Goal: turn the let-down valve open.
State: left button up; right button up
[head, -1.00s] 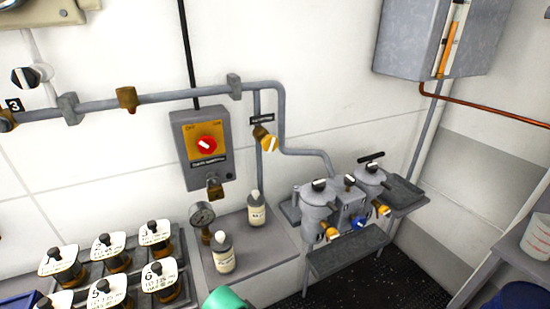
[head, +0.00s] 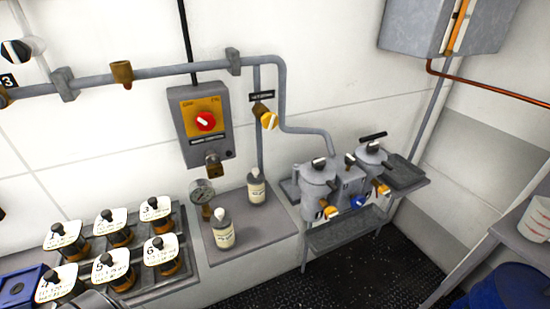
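A small valve with a yellow and white handle (head: 269,119) sits on a brass fitting on the vertical grey pipe, right of the switch box. A black label plate (head: 262,96) is just above it; its lettering is too small to read surely, so I cannot confirm that this is the let-down valve. The handle looks tilted, but I cannot tell whether the valve is open or closed. Neither of my grippers shows in the head view, and nothing touches the valve.
A grey switch box (head: 218,148) with a red knob hangs left of the valve. Two bottles (head: 222,229) and a gauge (head: 201,192) stand on the ledge below. Grey pots (head: 318,182) with taps stand to the right. Labelled brown jars (head: 160,250) fill a rack at lower left.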

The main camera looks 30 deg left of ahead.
aim_at(269, 120)
jog(key=i+l+u, duration=0.3)
jog(key=l, duration=0.3)
jog(key=i+l+u, duration=0.15)
jog(key=i+l, duration=0.15)
jog(key=i+l+u, duration=0.15)
jog(key=l, duration=0.25)
